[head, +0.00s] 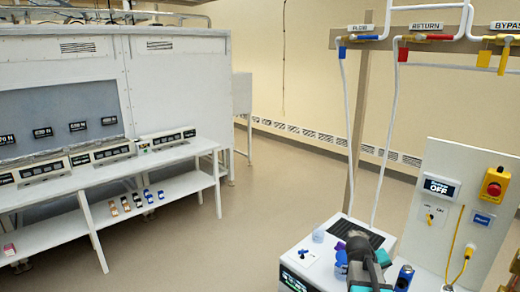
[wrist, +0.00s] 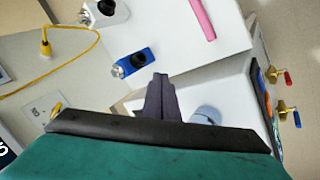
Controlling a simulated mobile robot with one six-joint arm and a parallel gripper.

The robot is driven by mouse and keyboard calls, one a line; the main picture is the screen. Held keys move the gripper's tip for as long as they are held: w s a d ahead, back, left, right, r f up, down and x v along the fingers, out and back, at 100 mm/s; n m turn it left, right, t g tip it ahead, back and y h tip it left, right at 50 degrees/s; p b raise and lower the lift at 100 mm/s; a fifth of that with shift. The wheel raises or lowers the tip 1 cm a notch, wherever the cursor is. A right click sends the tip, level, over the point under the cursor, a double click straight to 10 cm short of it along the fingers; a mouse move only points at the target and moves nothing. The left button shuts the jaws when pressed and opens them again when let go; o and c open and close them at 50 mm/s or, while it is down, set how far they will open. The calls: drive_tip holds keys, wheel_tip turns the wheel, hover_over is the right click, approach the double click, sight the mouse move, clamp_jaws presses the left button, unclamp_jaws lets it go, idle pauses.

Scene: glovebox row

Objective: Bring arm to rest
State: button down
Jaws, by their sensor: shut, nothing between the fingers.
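My gripper (wrist: 160,80) shows in the wrist view as two dark purple fingers pressed together, with nothing between them. The fingers point over the white bench, between a blue can (wrist: 135,62) and a pale blue-white cup (wrist: 207,114), apart from both as far as the picture shows. A teal body with a black edge fills the bottom of the wrist view and hides what lies below. In the head view my dark grey arm end is low over the white bench (head: 300,262) at the lower right, and its fingertips are hard to make out there.
A white panel with a red emergency button (head: 495,183) and an OFF display (head: 440,187) stands at the right. Hoses hang from a valve rack above the bench. A pink bar (wrist: 203,18) lies near the can. Glovebox (head: 180,90) at left; open floor (head: 270,195) between.

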drive_tip(key=s+a+f+g+y, duration=0.15)
drive_tip(key=s+a+f, duration=0.35)
drive_tip(key=a, duration=0.5)
drive_tip(key=s+a+f+y, duration=0.2)
drive_tip(key=a+f+y, duration=0.1)
drive_tip(key=a+f, duration=0.55)
drive_tip(key=s+a+f+g+y, duration=0.1)
drive_tip(key=s+a+f+y, duration=0.3)
drive_tip(key=a, duration=0.8)
drive_tip(key=s+f+g+b, duration=0.1)
drive_tip(key=s+f+b, duration=0.6)
drive_tip(key=f, duration=0.6)
drive_tip(key=s+f+g+h+b, duration=0.1)
drive_tip(key=s+f+b, duration=0.6)
drive_tip(key=f, duration=0.7)
drive_tip(key=s+f+g+b, duration=0.3)
drive_tip(key=s+f+b, duration=0.5)
drive_tip(key=f, duration=0.5)
drive_tip(key=s, duration=0.2)
drive_tip(key=shift+s+d+f, duration=0.2)
drive_tip(key=shift+s, duration=0.2)
drive_tip(key=shift+g+h, duration=0.25)
